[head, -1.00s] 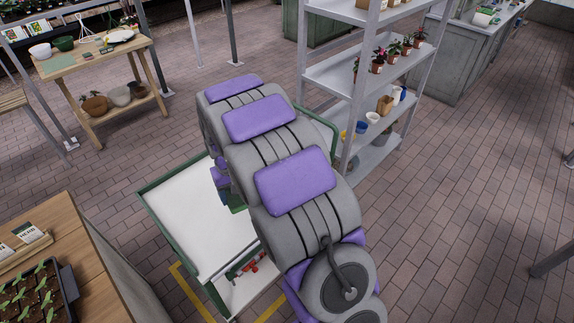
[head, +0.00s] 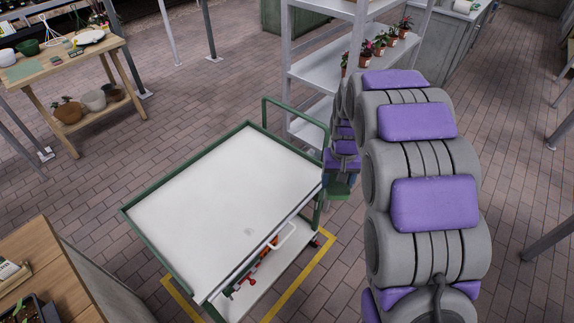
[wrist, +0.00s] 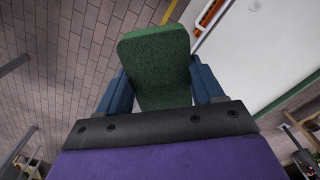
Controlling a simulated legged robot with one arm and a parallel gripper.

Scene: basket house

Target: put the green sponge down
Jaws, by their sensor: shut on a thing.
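The green sponge (wrist: 155,55) is held between the two blue fingers of my gripper (wrist: 160,84) in the wrist view. In the head view the sponge (head: 339,189) shows as a small dark green patch below my gripper (head: 340,176), just right of the cart's right end. Much of my gripper there is hidden by my arm. In the wrist view brick floor lies behind most of the sponge, and the cart's white top (wrist: 268,50) is to its right.
The green-framed cart (head: 225,190) has a bare white top and red-handled tools on its lower shelf. A grey shelf rack (head: 325,72) with potted plants stands behind it. A wooden table (head: 68,66) is at the back left, a wooden bench (head: 45,255) at the front left.

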